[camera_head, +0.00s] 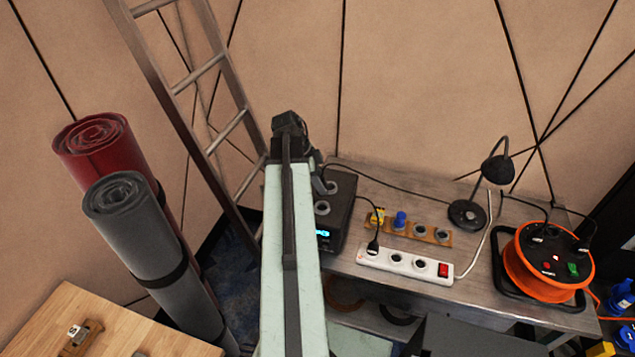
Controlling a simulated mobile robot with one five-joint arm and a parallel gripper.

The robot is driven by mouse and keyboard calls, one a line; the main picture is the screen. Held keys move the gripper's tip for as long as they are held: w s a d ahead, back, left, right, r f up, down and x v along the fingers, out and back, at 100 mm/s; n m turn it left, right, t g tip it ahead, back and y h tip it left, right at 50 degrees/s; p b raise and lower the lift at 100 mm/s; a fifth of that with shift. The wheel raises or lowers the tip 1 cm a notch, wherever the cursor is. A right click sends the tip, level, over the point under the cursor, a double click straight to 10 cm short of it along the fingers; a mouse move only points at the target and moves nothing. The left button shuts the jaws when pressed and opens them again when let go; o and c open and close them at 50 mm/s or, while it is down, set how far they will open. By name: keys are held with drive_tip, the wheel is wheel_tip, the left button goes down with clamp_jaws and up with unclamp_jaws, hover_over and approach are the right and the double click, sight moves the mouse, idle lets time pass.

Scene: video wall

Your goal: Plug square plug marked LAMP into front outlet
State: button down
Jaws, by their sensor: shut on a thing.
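My arm reaches away from me, and my gripper (318,165) is at its far end, beside the black power box. It is shut on a plug that is mostly hidden by the arm, so I cannot read a mark or see its shape. A black power box (344,205) with round outlets and a blue display stands at the left of the bench. One outlet (322,207) shows empty on it. The black desk lamp (467,214) stands at the back of the bench, and its thin cord runs left toward my gripper.
A white power strip (428,268) with a black plug (373,247) in its left socket lies on the bench (485,275). A wooden holder (438,237) carries yellow and blue plugs. An orange cable reel (520,275) stands right. A ladder (205,145) and rolls (150,255) stand left.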

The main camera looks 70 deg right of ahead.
drive_tip(key=shift+s+f+b, duration=0.1)
drive_tip(key=shift+f+b, duration=2.15)
drive_tip(key=shift+f, duration=0.3)
drive_tip(key=shift+f+b, duration=1.05)
drive_tip(key=shift+c, duration=2.4)
unclamp_jaws()
wheel_tip(320, 180, up, 6)
drive_tip(key=p, duration=0.6)
drive_tip(key=shift+r, duration=0.1)
